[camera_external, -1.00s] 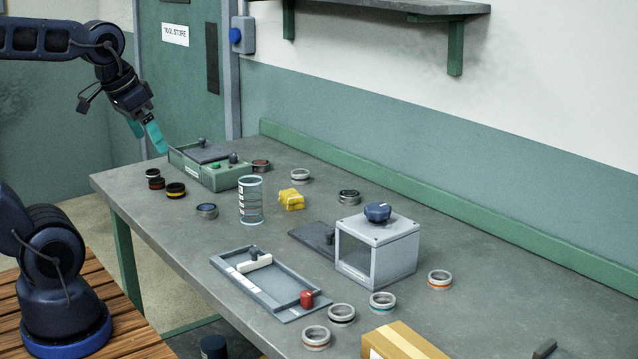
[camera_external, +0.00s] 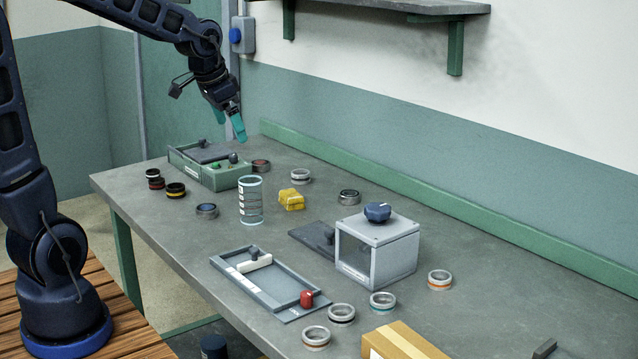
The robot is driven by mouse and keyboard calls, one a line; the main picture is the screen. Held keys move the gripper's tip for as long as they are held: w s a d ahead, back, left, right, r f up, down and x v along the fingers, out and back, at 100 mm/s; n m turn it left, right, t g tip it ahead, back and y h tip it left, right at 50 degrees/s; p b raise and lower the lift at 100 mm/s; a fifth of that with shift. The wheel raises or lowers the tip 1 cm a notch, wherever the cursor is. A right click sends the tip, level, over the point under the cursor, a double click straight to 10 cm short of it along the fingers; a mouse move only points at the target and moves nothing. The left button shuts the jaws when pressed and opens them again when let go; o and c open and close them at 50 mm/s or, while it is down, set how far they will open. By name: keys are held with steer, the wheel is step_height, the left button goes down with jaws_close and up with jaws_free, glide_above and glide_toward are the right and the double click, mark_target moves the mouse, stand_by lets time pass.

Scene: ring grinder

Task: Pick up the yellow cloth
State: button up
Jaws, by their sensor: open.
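The yellow cloth (camera_external: 291,199) is a small crumpled bundle on the grey workbench, right of the clear cylinder. My gripper (camera_external: 238,126), with teal fingers, is in the air above the back part of the bench, up and to the left of the cloth. It points down, is open and holds nothing. It is clearly apart from the cloth.
A clear banded cylinder (camera_external: 250,201) stands close left of the cloth. A green box (camera_external: 212,168) lies below my gripper. Several rings, including a grey one (camera_external: 300,176), lie around. A grey box with a blue knob (camera_external: 377,250) stands to the right.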

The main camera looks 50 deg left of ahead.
steer(key=w+a+f, duration=0.3)
steer(key=w+f, duration=0.1)
steer(key=w, duration=0.2)
steer(key=w+a+f, duration=0.4)
steer(key=w, duration=0.3)
steer(key=m+h, duration=0.1)
glide_toward(291, 192)
steer(key=x, duration=0.3)
steer(key=s+x, duration=0.1)
steer(key=shift+w+d+f, duration=0.1)
steer(key=shift+w+f, duration=0.1)
steer(key=shift+f, duration=0.25)
steer(key=shift+w+x, duration=0.2)
steer(key=shift+x, duration=1.2)
steer(key=shift+w+x, duration=0.2)
steer(key=shift+x, duration=1.15)
steer(key=shift+r+h, duration=0.15)
steer(key=shift+h, duration=0.15)
steer(key=shift+c, duration=0.5)
steer(key=c, duration=1)
